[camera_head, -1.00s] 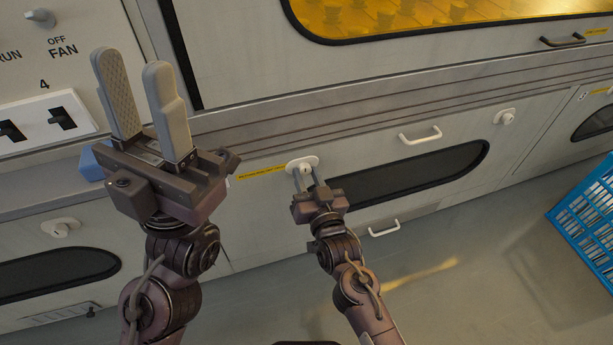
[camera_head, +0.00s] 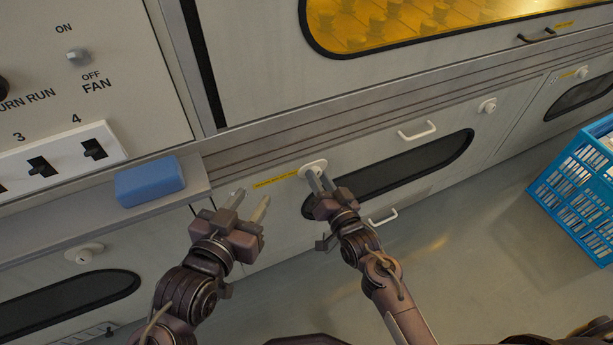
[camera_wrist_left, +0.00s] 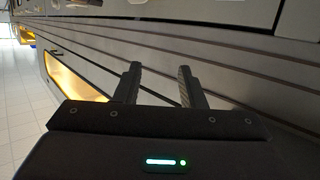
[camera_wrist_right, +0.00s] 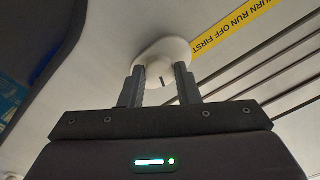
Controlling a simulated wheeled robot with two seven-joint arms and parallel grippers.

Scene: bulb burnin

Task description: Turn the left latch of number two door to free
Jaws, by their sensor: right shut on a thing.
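The lower door (camera_head: 450,150) has a white handle and a long dark window. Its left latch, a white round knob on an oval plate (camera_head: 314,166), sits at the door's upper left beside a yellow label. My right gripper (camera_head: 318,182) is shut on this latch; in the right wrist view its fingers (camera_wrist_right: 160,88) stand on either side of the white knob (camera_wrist_right: 161,72), which has a dark mark. The door's right latch (camera_head: 488,106) is at its upper right. My left gripper (camera_head: 246,205) is open and empty, in front of the panels left of the latch.
A blue block (camera_head: 150,182) lies on the ledge under the switch panel. Another white latch (camera_head: 84,254) is on the door at lower left. A blue crate (camera_head: 575,190) stands on the floor at right. Floor between is clear.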

